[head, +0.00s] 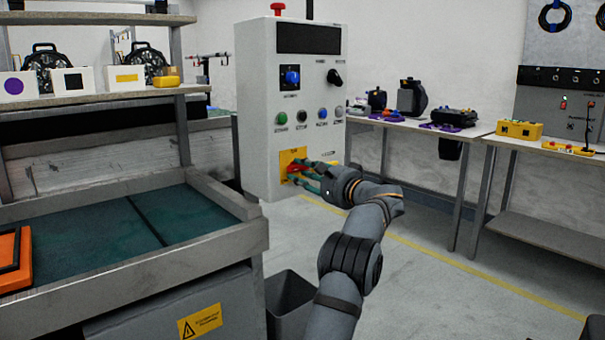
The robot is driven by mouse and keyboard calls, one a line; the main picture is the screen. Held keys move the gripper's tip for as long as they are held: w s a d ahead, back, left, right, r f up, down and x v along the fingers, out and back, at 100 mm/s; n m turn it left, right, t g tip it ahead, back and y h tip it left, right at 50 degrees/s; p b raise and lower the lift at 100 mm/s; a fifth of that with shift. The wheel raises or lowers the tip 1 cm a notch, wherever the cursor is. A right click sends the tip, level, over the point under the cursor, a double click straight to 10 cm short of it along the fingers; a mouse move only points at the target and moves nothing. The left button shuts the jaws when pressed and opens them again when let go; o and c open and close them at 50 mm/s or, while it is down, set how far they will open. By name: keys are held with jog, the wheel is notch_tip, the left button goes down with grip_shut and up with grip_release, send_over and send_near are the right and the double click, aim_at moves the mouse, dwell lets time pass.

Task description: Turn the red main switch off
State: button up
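The red main switch (293,169) sits on a yellow plate (287,155) low on the front of a light grey control box (256,105). My gripper (299,174) is at the switch, reaching in from the lower right. Its fingers lie over and beside the red handle and hide part of it. The handle's exact angle is hard to read at this size. I cannot tell whether the fingers are closed on the handle or only around it.
The box also carries a blue knob (292,77), a black knob (334,77), several push buttons and a red button (278,8) on top. A workbench with a green surface (90,235) stands at the left. A grey bin (290,300) stands below the box.

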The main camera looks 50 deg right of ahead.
jog(key=shift+o, duration=1)
jog(key=v, duration=1.2)
jog(key=x, duration=1.2)
jog(key=shift+m+p, duration=0.3)
